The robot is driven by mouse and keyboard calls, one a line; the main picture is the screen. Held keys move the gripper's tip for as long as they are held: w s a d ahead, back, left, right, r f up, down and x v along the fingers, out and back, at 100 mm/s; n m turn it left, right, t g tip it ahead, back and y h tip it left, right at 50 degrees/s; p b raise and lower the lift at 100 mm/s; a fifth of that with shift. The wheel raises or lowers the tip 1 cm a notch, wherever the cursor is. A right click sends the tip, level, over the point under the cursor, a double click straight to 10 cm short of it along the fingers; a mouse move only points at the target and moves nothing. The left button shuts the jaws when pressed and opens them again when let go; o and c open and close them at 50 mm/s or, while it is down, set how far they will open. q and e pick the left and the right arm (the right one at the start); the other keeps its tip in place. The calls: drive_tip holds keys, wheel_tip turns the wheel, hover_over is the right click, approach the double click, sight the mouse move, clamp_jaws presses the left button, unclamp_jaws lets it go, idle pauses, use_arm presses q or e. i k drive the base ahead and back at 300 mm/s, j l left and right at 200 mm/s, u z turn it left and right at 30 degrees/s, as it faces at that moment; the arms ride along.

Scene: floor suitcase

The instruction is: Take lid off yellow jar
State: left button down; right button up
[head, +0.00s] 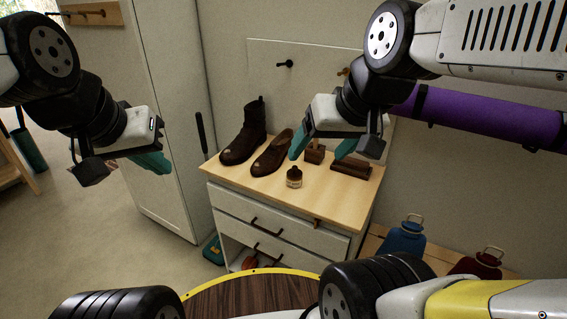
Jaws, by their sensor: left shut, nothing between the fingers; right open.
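A small jar (294,178) with dark brown and pale yellowish parts stands upright near the front edge of the dresser top. It is too small to tell its lid clearly from its body. My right gripper (323,150) is open, with teal fingers pointing down. In the picture it is above and slightly right of the jar, apart from it, with nothing held. My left gripper (152,162) is shut and empty, in the air left of the dresser, in front of the white cabinet.
The dresser (350,197) also bears a brown boot (247,135), a brown shoe (271,155), a wooden block (315,154) and a brown brush-like item (351,170). A purple roll (480,117) hangs on the wall.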

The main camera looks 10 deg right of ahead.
sight(294, 174)
drive_tip(key=i+j+z, duration=0.35)
drive_tip(key=j, duration=0.2)
drive_tip(key=i+j+z, duration=0.2)
drive_tip(key=j+z, duration=0.2)
drive_tip(key=j, duration=0.2)
